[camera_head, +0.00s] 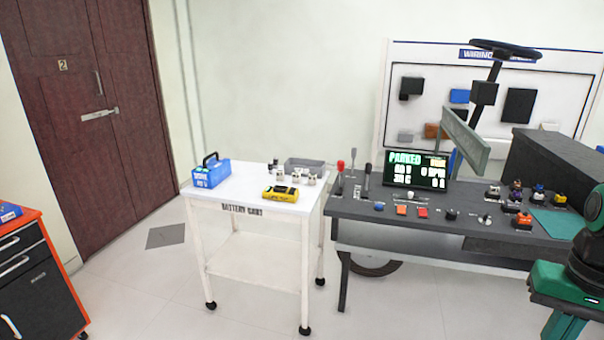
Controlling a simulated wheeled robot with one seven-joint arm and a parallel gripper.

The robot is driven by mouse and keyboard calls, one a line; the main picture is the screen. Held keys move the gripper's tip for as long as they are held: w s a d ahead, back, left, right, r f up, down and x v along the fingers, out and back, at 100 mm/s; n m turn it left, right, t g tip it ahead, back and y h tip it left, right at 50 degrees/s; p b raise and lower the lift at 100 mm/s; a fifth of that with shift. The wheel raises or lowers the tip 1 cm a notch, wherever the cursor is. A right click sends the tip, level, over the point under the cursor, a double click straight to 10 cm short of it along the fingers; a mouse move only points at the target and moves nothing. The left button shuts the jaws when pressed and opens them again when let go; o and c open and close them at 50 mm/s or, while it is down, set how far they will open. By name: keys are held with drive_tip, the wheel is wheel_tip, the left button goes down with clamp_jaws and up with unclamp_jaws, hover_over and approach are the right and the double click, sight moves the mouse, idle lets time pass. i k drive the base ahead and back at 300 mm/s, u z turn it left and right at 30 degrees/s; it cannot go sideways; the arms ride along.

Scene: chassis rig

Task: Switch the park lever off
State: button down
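Levers stand at the left end of the dark bench. One lever has a red knob (340,166), and a black lever (367,176) stands to its right. A thin grey lever (353,158) rises behind them. A small vertical label lies beside the black lever, too small to read, so I cannot tell for certain which is the park lever. The display screen (416,170) on the bench reads "PARKED" in green at its top. My gripper is not recognisable in this view.
The white battery cart (258,245) stands left of the bench (400,212), carrying a blue box (211,176) and a yellow meter (280,193). A steering wheel (504,50) rises above the bench. An orange-topped cabinet (38,280) stands far left. Floor before the cart is clear.

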sight(341, 164)
drive_tip(key=u, duration=0.25)
drive_tip(key=i, duration=1.35)
drive_tip(key=z, duration=0.25)
